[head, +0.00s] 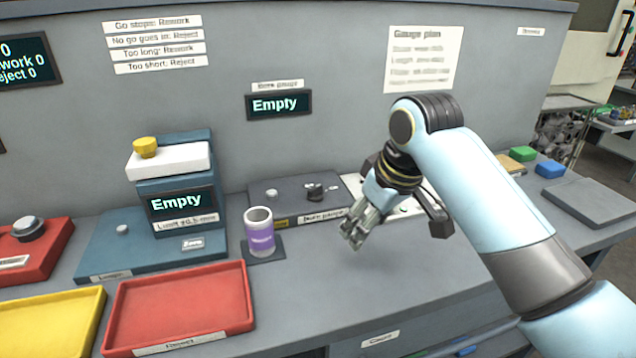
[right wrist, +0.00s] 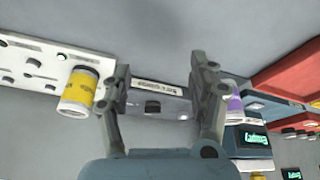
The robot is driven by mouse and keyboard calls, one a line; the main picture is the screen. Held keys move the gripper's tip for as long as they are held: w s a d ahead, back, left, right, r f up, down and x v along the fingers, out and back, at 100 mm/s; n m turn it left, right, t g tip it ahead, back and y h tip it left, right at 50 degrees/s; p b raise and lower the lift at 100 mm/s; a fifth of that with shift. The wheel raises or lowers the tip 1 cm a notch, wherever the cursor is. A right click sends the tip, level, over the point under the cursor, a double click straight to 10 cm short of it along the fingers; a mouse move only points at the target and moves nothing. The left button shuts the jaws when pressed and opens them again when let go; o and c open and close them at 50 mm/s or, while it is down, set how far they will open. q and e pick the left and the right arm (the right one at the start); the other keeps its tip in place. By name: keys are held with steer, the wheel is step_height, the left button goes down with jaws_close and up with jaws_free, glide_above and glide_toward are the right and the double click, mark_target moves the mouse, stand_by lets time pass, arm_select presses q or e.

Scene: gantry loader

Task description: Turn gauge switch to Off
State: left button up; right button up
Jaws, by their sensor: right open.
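The dark grey bore gauge box (head: 285,200) stands against the back panel, with a black knob (head: 315,190) and a pale round button (head: 271,193) on top. Its labels are too blurred to read a switch setting. My right gripper (head: 352,236) is open and empty, in front of the box's right end and apart from the knob. In the right wrist view the open fingers (right wrist: 163,80) frame the box, and the black knob (right wrist: 152,107) shows between them. The bore gauge display (head: 278,105) reads Empty. My left gripper is not in view.
A purple-labelled cup (head: 260,236) stands left of the gripper. A blue length gauge (head: 175,205) and a red tray (head: 180,308) are further left. In the right wrist view a yellow cylinder (right wrist: 77,92) stands beside a white panel (right wrist: 30,62). The bench front is clear.

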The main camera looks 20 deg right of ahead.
steer(key=n+y, duration=0.1)
glide_toward(316, 188)
steer(key=b+x, duration=0.1)
steer(key=x, duration=0.7)
steer(key=shift+w+f, duration=0.15)
steer(key=shift+f, duration=0.2)
steer(key=c, duration=1.2)
